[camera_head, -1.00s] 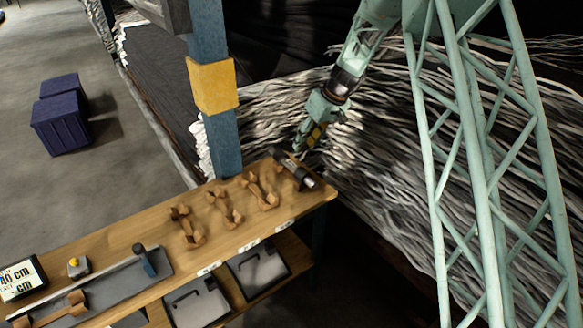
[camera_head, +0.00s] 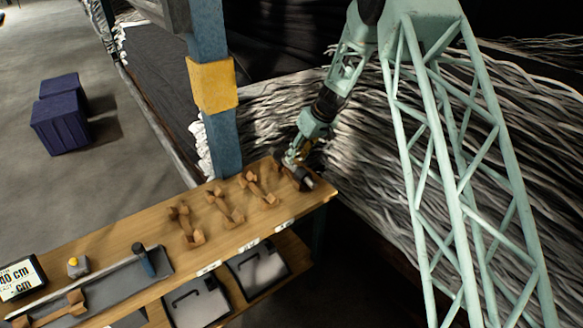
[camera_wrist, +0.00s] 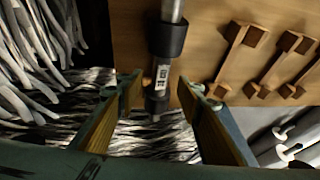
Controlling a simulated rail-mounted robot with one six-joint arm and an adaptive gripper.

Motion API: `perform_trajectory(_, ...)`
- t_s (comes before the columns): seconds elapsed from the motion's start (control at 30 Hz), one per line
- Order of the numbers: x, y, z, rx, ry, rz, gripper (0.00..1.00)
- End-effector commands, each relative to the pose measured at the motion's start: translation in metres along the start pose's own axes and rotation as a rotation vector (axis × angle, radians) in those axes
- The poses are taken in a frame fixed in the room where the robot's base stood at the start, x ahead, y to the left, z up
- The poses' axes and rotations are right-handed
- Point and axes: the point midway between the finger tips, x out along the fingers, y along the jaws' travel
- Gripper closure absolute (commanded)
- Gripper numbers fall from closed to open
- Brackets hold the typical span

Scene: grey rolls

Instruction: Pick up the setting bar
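A dark, round bar with a paler shaft and a white label, which looks like the setting bar (camera_head: 305,182), lies at the right end of the wooden bench top. In the wrist view the bar (camera_wrist: 167,38) points down the picture, its labelled end between my fingers. My gripper (camera_head: 290,162) is over the bar's far end, partly hiding it. In the wrist view my gripper (camera_wrist: 160,92) is open, with a gap on both sides of the bar. I cannot tell how far the fingers are above it.
Several wooden dumbbell-shaped pieces (camera_head: 225,207) lie left of the bar on the bench (camera_head: 120,230). Further left are a grey tray (camera_head: 110,283), a yellow button (camera_head: 74,261) and a display (camera_head: 20,278). A blue post (camera_head: 222,145) stands behind. Grey strands fill the area behind and right.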

Motion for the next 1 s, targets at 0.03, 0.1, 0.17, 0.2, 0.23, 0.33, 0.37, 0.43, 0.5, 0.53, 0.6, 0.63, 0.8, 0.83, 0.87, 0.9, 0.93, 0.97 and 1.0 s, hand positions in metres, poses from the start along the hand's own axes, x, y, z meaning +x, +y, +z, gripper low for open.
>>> perform_trajectory(0.03,0.002,0.000,0.000,0.000,0.000,0.000,0.66)
perform_trajectory(0.1,0.004,0.000,0.000,0.000,0.000,0.000,0.66)
perform_trajectory(0.17,0.004,0.000,0.000,0.000,0.001,0.000,0.66)
perform_trajectory(0.2,0.004,0.000,0.000,0.000,0.001,0.000,0.66)
perform_trajectory(0.23,0.004,0.000,0.000,0.000,0.001,0.000,0.66)
perform_trajectory(0.33,0.004,0.000,0.000,0.000,0.000,0.000,0.66)
perform_trajectory(0.37,0.004,0.000,0.000,0.000,0.000,0.000,0.66)
perform_trajectory(0.43,0.004,0.000,0.000,0.000,0.000,0.000,0.66)
perform_trajectory(0.5,0.005,0.000,0.000,0.000,0.000,0.000,0.66)
perform_trajectory(0.53,0.006,0.000,0.000,0.000,0.000,0.000,0.66)
perform_trajectory(0.6,0.009,-0.001,0.000,0.000,0.000,0.000,0.66)
perform_trajectory(0.63,0.011,-0.001,0.000,0.000,0.000,0.000,0.66)
perform_trajectory(0.8,0.027,-0.002,0.001,-0.001,-0.001,0.000,0.66)
perform_trajectory(0.83,0.031,-0.002,0.002,0.000,-0.001,0.000,0.66)
perform_trajectory(0.87,0.034,-0.002,0.002,0.000,-0.001,0.000,0.66)
perform_trajectory(0.9,0.038,-0.002,0.002,0.000,-0.001,0.000,0.66)
perform_trajectory(0.93,0.040,-0.002,0.002,0.000,-0.001,0.000,0.66)
perform_trajectory(0.97,0.043,-0.002,0.002,0.000,-0.001,0.000,0.66)
perform_trajectory(1.0,0.046,-0.002,0.002,0.001,0.000,0.000,0.66)
